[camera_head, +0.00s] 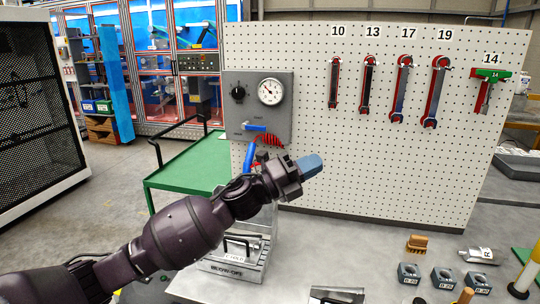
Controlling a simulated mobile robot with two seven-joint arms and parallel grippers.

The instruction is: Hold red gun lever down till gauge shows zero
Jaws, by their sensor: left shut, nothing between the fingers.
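The round white gauge (270,91) sits on a grey panel (285,118) fixed to the pegboard. Its dark needle points to the upper left; its numbers are too small to read. A red coiled hose (268,140) hangs below the panel, beside a blue handle-like part (249,157). The gun's red lever cannot be made out clearly; my left wrist covers part of that area. My left gripper (314,165) is shut and empty, with its blue-grey fingertips pointing right, in front of the pegboard. My right gripper is not in view.
A black knob (238,93) and a blue valve handle (254,127) are on the panel. Wrenches hang on the pegboard (385,160). A tray labelled BLOW-OFF (230,269) stands on the bench below my arm. Small blocks (442,277) and a brush (417,243) lie at right.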

